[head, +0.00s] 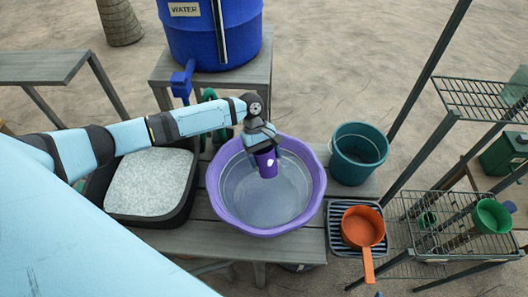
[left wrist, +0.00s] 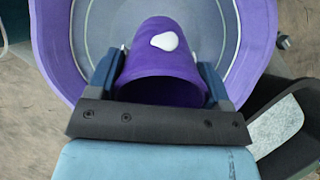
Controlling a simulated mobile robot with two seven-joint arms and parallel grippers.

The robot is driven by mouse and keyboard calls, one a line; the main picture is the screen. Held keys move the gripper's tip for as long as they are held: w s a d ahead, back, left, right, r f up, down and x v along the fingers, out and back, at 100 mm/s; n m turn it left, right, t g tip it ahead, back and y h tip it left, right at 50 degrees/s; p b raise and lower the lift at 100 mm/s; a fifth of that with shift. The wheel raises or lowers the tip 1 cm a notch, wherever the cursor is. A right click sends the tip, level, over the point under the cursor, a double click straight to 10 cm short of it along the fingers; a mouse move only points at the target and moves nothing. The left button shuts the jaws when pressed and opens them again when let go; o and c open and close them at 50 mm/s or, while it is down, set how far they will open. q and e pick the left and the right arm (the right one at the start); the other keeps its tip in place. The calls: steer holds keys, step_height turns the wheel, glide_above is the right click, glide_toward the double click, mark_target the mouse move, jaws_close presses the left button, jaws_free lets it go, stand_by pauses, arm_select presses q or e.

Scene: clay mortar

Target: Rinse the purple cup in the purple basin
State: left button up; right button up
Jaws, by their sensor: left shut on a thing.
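The purple cup (head: 267,163) is in my left gripper (head: 264,148), over the purple basin (head: 225,212). The gripper is shut on the cup, with a finger on either side of it. In the left wrist view the cup (left wrist: 160,65) lies between the fingers, its open mouth toward the wrist, and a white spot shows on its side. The basin's rim (left wrist: 52,55) shows around it there. The basin holds a clear, greyish liquid that looks like water. I cannot tell whether the cup touches it. My right gripper is not in view.
A black tub (head: 188,205) of pale grains stands left of the basin. A teal bucket (head: 358,153) stands to the right, and an orange dipper (head: 362,226) lies on a rack. A blue water barrel (head: 212,40) is behind. Wire shelves (head: 455,222) stand at right.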

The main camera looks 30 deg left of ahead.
arm_select(q)
step_height(320, 180, down, 4)
steer(key=shift+r, duration=0.25)
steer(key=shift+f+b, duration=6.8)
steer(key=shift+b, duration=0.65)
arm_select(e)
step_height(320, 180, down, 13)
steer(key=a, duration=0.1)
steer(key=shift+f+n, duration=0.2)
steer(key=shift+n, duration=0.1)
arm_select(q)
steer(key=shift+s+f, duration=0.1)
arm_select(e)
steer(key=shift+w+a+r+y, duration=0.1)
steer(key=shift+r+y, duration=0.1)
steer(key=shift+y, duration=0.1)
arm_select(q)
steer(key=shift+f, duration=0.35)
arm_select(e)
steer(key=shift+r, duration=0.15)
arm_select(q)
steer(key=shift+f, duration=0.1)
steer(key=shift+p, duration=0.45)
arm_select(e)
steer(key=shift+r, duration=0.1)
arm_select(q)
steer(key=shift+p, duration=0.55)
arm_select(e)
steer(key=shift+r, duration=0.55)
